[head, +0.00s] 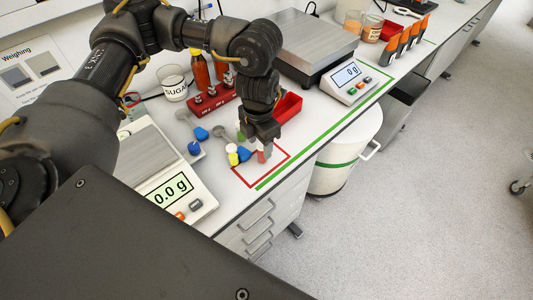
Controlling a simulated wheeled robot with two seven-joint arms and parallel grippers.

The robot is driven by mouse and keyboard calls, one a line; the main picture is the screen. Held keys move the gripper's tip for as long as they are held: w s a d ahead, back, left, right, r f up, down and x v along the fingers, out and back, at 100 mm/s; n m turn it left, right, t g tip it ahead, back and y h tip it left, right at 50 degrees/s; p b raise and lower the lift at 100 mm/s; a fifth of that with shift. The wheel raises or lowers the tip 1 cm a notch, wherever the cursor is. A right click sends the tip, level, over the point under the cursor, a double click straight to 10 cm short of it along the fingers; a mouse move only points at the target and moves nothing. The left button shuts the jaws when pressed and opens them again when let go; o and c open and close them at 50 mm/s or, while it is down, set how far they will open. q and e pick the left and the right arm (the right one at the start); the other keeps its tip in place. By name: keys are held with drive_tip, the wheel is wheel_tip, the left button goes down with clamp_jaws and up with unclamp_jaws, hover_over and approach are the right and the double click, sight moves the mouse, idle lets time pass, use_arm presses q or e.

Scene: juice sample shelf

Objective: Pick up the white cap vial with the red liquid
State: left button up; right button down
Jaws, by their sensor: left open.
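My left gripper (262,150) points down over the white bench near the red-outlined square. It is open. A small vial with red liquid (261,157) shows at its fingertips; the fingers hide its upper part, so I cannot see its cap or tell whether they touch it. A vial with a white top and yellow liquid (232,154) stands just left of the gripper. A blue item (245,154) lies between them. My right gripper is not in view.
A small scale (201,204) reading 0.0 g is at the left; a larger scale (345,92) stands at the back right. A red tray (288,107) and a red rack (209,104) are behind the gripper. The bench's front edge is close.

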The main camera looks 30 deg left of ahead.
sight(261, 146)
use_arm(q)
drive_tip(key=shift+w+d+f+p, duration=0.15)
drive_tip(key=shift+f+p, duration=0.15)
drive_tip(key=shift+f, duration=1.6)
drive_tip(key=shift+c, duration=0.4)
drive_tip(key=c, duration=1)
